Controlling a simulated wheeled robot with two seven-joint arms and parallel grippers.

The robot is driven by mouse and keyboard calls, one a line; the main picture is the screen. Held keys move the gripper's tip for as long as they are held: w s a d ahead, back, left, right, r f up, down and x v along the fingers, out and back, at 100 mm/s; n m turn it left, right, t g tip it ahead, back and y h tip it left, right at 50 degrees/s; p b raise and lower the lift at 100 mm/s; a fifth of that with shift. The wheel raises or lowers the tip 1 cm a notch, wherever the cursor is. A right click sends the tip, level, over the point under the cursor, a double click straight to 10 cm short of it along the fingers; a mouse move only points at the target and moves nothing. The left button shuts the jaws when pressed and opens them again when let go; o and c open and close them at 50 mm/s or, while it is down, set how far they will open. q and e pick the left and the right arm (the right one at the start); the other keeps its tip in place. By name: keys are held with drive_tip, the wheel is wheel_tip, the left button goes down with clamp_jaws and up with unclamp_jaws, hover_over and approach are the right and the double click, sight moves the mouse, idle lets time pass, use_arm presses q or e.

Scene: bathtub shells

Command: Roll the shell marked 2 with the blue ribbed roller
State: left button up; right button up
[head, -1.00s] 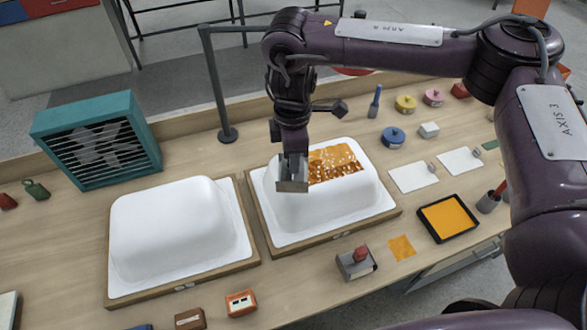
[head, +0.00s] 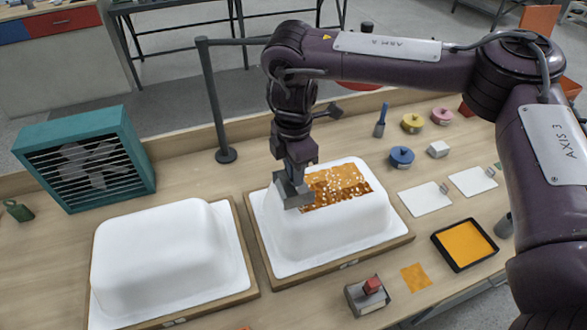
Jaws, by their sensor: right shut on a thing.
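Two white upturned bathtub shells lie on wooden boards, a left shell (head: 160,250) and a right shell (head: 330,230). The board labels are too small to read, so I cannot tell which is marked 2. The right shell bears an orange patch (head: 338,188) with white spots. My right gripper (head: 293,180) is shut on a grey block-like tool (head: 295,195) at the left end of the patch, low over the shell. I cannot tell whether it touches, or whether this is the blue ribbed roller; its underside is hidden. My left gripper is not in view.
A teal fan (head: 85,160) stands at the left back, beside a grey post (head: 215,100). An orange tray (head: 465,245), an orange sheet (head: 416,277), white sheets (head: 425,199) and a blue tape roll (head: 402,157) lie at right. A grey holder (head: 366,297) stands in front.

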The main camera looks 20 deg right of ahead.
sight(292, 197)
drive_tip(key=shift+s, duration=0.1)
drive_tip(key=shift+f+b, duration=0.75)
drive_tip(key=shift+f, duration=0.85)
idle(0.5)
drive_tip(key=shift+p, duration=0.3)
idle(1.0)
drive_tip(key=shift+d, duration=0.15)
